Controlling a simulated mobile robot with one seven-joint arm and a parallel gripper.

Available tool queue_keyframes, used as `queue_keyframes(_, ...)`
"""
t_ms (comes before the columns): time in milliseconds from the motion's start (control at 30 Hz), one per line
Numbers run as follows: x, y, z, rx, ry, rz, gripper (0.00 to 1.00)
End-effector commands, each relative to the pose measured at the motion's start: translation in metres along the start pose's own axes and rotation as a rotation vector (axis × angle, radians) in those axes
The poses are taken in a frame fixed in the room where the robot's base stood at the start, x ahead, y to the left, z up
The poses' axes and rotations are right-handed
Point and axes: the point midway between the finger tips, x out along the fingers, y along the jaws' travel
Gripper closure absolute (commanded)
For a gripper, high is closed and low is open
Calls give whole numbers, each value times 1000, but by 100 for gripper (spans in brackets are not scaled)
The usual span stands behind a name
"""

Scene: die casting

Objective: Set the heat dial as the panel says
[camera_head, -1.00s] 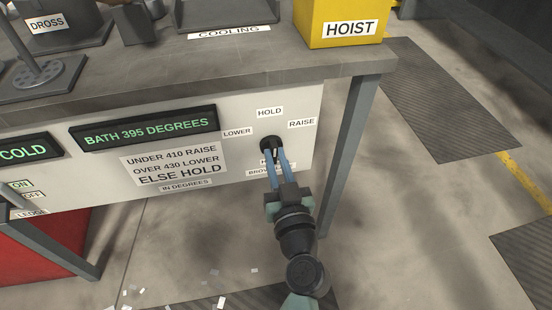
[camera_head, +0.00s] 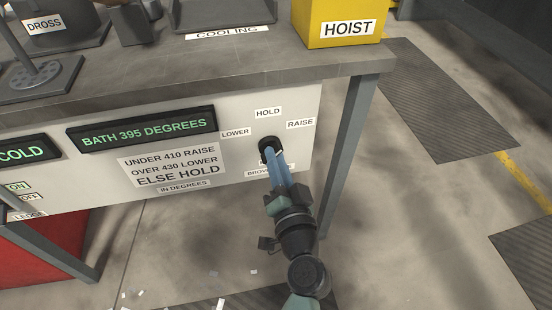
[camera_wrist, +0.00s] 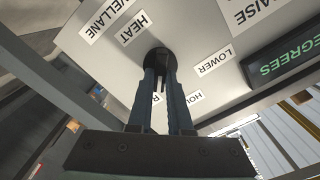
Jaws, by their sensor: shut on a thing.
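The black heat dial (camera_head: 268,146) is on the right end of the pale front panel (camera_head: 225,145). Labels LOWER (camera_head: 236,132), HOLD (camera_head: 268,112) and RAISE (camera_head: 301,124) ring it at left, top and right. The lit display (camera_head: 142,134) reads BATH 395 DEGREES; the rule card (camera_head: 172,163) reads under 410 raise, over 430 lower, else hold. Which label the dial points at I cannot tell. The fingers partly hide the label below it.
The grey bench top (camera_head: 200,65) juts over the panel, with a yellow HOIST box (camera_head: 342,22) at its right corner. A bench leg (camera_head: 349,155) stands right of my gripper. Another display reading COLD (camera_head: 25,151) and ON/OFF labels are at left.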

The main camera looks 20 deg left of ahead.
Motion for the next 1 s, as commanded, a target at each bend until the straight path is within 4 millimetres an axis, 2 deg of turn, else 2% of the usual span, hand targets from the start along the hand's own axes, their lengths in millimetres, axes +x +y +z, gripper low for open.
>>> queue_keyframes(633, -1, 1, 0, 61, 0, 2, 100)
queue_keyframes(667, -1, 1, 0, 61, 0, 2, 81)
queue_keyframes(800, 0, 1, 0, 60, 0, 2, 56)
queue_keyframes(833, 0, 1, 0, 59, 0, 2, 52)
queue_keyframes(1000, 0, 1, 0, 58, 0, 1, 52)
